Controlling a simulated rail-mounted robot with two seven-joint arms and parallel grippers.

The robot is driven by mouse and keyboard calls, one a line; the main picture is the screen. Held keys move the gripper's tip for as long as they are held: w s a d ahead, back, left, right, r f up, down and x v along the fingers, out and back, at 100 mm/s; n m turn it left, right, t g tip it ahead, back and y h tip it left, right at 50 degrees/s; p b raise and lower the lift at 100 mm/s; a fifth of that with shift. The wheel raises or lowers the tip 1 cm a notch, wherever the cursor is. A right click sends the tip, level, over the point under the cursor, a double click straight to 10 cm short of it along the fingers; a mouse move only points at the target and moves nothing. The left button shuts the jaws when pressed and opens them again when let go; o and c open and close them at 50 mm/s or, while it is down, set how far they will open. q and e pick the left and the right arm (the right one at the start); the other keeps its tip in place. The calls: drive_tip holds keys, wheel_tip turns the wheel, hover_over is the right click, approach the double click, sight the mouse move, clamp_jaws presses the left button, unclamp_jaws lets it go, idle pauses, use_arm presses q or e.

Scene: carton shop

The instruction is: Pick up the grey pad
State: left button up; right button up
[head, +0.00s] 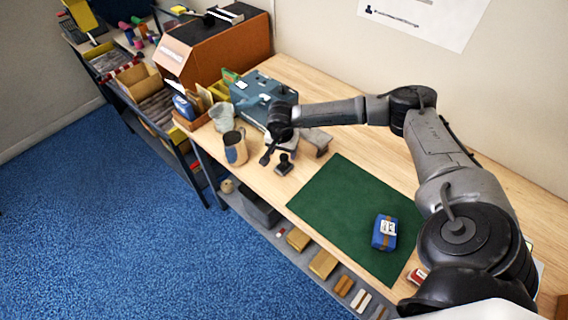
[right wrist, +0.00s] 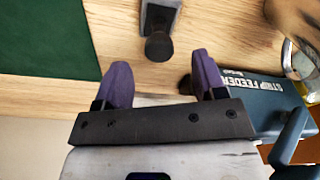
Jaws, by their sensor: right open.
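My right gripper (head: 278,150) hangs over the back part of the wooden table, left of the green mat. In the right wrist view my gripper (right wrist: 161,65) has its two purple fingers wide apart, with nothing between them. A grey block (head: 317,140) shows just right of the gripper in the head view and may be the grey pad; I cannot tell for sure. A dark stamp-like piece with a round knob (head: 284,163) stands close in front of the gripper. It also shows beyond the fingers in the right wrist view (right wrist: 159,45). My left gripper is out of view.
The green mat (head: 335,200) carries a blue box (head: 384,232) and is otherwise clear. An orange-brown carton (head: 215,50) stands farther left.

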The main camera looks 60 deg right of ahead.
sight(284, 156)
drive_tip(key=shift+f, duration=0.55)
drive_tip(key=shift+d+f+p, duration=0.1)
drive_tip(key=shift+f+p, duration=0.25)
drive_tip(key=shift+f, duration=0.1)
drive_tip(key=f+p, duration=0.1)
drive_tip(key=f, duration=0.2)
drive_tip(key=shift+d+f, duration=0.1)
drive_tip(key=shift+d, duration=0.1)
drive_tip(key=shift+d+f, duration=0.15)
drive_tip(key=shift+f, duration=0.45)
drive_tip(key=c, duration=1)
